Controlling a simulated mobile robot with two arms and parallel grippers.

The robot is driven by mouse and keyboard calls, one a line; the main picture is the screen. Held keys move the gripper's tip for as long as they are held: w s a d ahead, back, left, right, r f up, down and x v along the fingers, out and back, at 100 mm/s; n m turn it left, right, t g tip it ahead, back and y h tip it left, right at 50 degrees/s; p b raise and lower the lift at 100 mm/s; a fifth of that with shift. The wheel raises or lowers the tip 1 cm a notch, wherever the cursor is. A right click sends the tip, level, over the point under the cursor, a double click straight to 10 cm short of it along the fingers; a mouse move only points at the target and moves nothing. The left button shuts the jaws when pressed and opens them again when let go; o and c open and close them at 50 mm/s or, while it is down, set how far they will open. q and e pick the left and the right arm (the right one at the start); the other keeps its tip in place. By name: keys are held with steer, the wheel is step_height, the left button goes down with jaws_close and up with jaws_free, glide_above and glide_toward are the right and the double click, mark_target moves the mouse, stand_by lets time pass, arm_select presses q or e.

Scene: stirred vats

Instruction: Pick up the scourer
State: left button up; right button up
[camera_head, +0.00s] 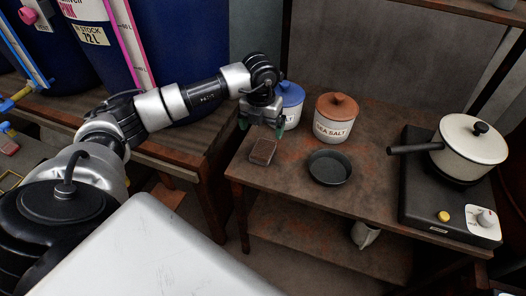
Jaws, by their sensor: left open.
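The scourer looks to be the small brown block (262,151) lying flat near the left front corner of the wooden table (314,205). My left gripper (261,126) hangs just above and behind it, pointing down, with its fingers apart and nothing visible between them. The gripper appears clear of the block, but the exact gap is hard to tell from this view. My right gripper is not in view.
A blue-lidded jar (291,95) stands close behind my left gripper. A sea salt jar (335,118), a dark round dish (329,167) and a hotplate (420,205) with a lidded saucepan (468,145) stand to the right. Large blue vats (185,40) stand at the back left.

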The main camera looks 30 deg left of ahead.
arm_select(q)
glide_above(261, 152)
step_height(261, 152, down, 5)
steer(key=shift+w+a+r, duration=0.1)
steer(key=shift+a+r, duration=0.05)
steer(key=shift+f, duration=2.95)
steer(key=c, duration=1)
step_height(261, 152, up, 10)
steer(key=shift+r, duration=0.1)
